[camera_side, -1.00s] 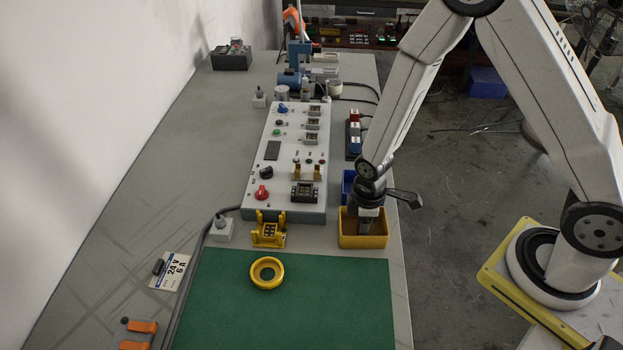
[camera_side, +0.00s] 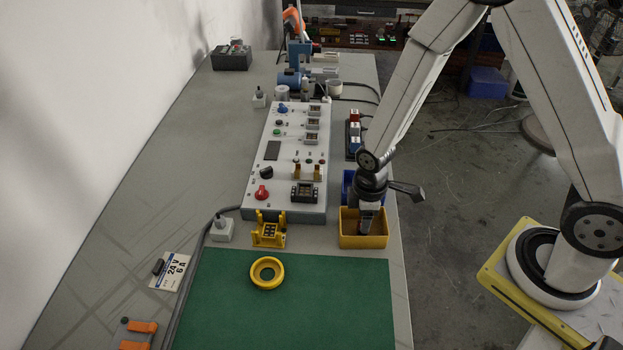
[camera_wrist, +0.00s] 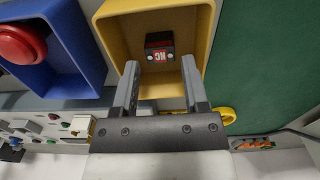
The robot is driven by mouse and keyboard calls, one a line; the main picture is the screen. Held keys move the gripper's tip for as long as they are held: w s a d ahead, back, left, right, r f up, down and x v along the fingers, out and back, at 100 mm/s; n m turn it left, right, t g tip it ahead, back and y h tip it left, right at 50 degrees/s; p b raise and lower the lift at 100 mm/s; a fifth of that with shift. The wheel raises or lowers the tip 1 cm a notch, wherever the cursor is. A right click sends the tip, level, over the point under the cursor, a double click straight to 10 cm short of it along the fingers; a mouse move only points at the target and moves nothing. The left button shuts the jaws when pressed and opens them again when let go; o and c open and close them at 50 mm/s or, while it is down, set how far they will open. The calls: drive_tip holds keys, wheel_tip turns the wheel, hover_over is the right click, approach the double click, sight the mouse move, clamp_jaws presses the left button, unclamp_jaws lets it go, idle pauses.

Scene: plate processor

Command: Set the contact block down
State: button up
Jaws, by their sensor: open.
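The contact block (camera_wrist: 159,48) is a small dark block with a red face marked NC. It lies on the floor of the yellow bin (camera_wrist: 112,28) in the wrist view, apart from the fingers. The yellow bin (camera_side: 362,241) also shows in the side view, at the right edge of the table, where its wall hides the block. My gripper (camera_wrist: 163,82) is open and empty, with its two fingers over the bin and the block beyond and between their tips. In the side view my gripper (camera_side: 369,222) points down into the bin.
A blue bin (camera_wrist: 60,55) with a red button inside adjoins the yellow bin. The control panel (camera_side: 290,160) stands to the left. A yellow fixture (camera_side: 268,232) and yellow ring (camera_side: 266,273) sit nearby, the ring on the open green mat (camera_side: 310,310).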

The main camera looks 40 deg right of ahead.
wheel_tip(320, 180, up, 10)
idle(0.7)
idle(0.4)
drive_tip(key=s+d+r+m+t, duration=0.2)
drive_tip(key=s+d+r+m, duration=0.2)
drive_tip(key=m, duration=0.5)
drive_tip(key=shift+s+d+r+m+t, duration=0.25)
drive_tip(key=shift+d+r+m+t, duration=0.1)
drive_tip(key=shift+d+m, duration=0.1)
idle(0.9)
